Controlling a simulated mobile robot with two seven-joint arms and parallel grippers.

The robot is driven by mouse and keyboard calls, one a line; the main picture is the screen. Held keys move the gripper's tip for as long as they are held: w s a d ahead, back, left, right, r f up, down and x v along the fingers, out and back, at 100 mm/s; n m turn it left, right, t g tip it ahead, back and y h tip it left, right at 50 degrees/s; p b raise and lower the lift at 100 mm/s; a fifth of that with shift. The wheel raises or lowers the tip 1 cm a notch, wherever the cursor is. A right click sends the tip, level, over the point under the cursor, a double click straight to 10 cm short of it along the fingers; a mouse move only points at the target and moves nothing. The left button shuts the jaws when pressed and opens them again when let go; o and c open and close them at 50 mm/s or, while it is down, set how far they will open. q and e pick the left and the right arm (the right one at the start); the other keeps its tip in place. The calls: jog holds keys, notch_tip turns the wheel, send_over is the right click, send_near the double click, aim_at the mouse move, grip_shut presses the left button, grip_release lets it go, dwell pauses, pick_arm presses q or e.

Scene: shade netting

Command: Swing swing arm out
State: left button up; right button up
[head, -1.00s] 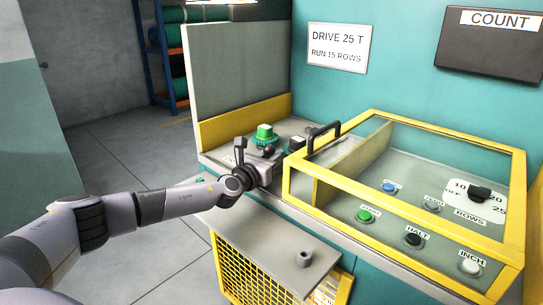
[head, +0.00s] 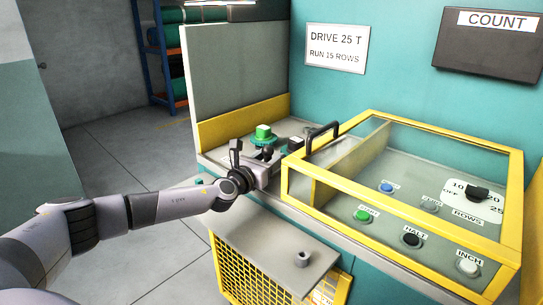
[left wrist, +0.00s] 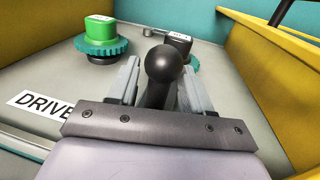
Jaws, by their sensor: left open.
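A black ball knob (left wrist: 163,62) on a dark stem, which looks like the swing arm's handle, stands between my left gripper's fingers in the left wrist view. It also shows in the head view (head: 268,152). My left gripper (head: 264,164) is open, with one finger on each side of the stem; I cannot tell whether either touches it. A green gear with a green block on top (head: 263,134) sits behind the knob. A second gear with a dark labelled block (left wrist: 180,42) sits behind it to the right. The knob's lower stem is hidden by the gripper. My right gripper is not in view.
A yellow-framed clear cover (head: 400,182) with a black handle (head: 322,136) lies shut over the buttons and rows dial, right of my gripper. A grey upright panel (head: 237,70) stands behind. A small shelf with a peg (head: 303,259) juts out in front.

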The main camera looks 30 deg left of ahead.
pick_arm(q)
jog(key=shift+s, duration=2.9)
